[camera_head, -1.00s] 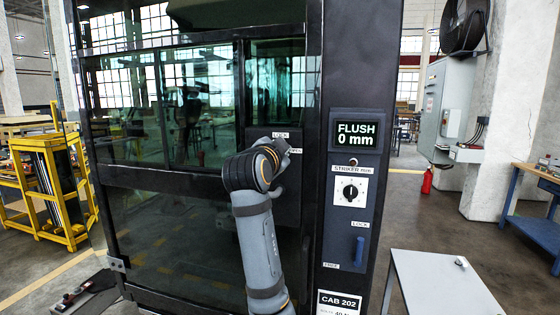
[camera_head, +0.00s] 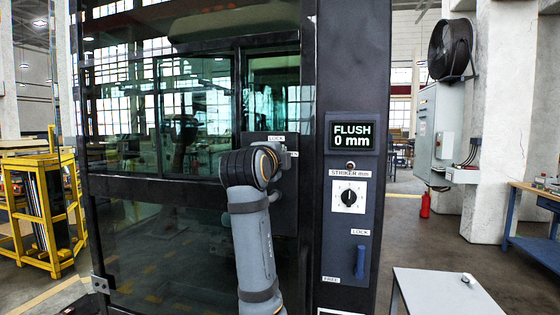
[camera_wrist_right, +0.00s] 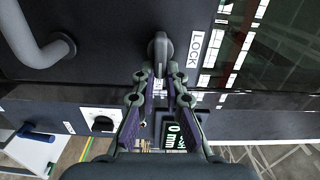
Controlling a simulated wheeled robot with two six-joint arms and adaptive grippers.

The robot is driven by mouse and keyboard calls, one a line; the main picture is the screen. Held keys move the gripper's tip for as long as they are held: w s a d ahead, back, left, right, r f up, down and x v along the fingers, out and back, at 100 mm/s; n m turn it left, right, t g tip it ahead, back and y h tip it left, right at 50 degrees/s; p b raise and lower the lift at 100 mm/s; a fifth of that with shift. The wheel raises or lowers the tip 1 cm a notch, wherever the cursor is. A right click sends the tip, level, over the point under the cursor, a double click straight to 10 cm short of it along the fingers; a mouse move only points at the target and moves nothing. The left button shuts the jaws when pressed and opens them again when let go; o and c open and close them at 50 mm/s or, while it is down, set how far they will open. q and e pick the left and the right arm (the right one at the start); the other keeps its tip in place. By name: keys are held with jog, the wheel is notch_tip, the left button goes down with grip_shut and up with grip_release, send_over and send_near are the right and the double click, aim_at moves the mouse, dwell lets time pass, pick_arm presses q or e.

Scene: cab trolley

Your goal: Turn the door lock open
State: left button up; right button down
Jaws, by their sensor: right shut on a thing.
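The door lock is a grey turn knob (camera_wrist_right: 161,47) on the dark door plate, beside a white LOCK label (camera_wrist_right: 195,48) in the right wrist view. My right gripper (camera_wrist_right: 160,73) is closed around the knob's near end, with a finger on each side. In the head view my right arm covers the knob and the fingers; the LOCK label (camera_head: 277,139) shows just above, and another label is partly covered. The cab door (camera_head: 150,187) looks closed in its frame. The display (camera_head: 352,136) reads FLUSH 0 mm. My left gripper is not in view.
A striker dial (camera_head: 348,197) and a blue lever (camera_head: 360,259) sit on the post right of the door. A grey bar handle (camera_wrist_right: 42,45) is near the knob. A grey table (camera_head: 440,292) stands at front right, a yellow rack (camera_head: 45,205) at left.

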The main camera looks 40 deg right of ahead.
jog(key=shift+m, duration=0.3)
dwell(0.4)
jog(key=c, duration=1.4)
grip_release()
jog(key=shift+w, duration=0.15)
jog(key=v, duration=0.7)
jog(key=shift+s, duration=0.25)
jog(key=shift+a+f, duration=0.1)
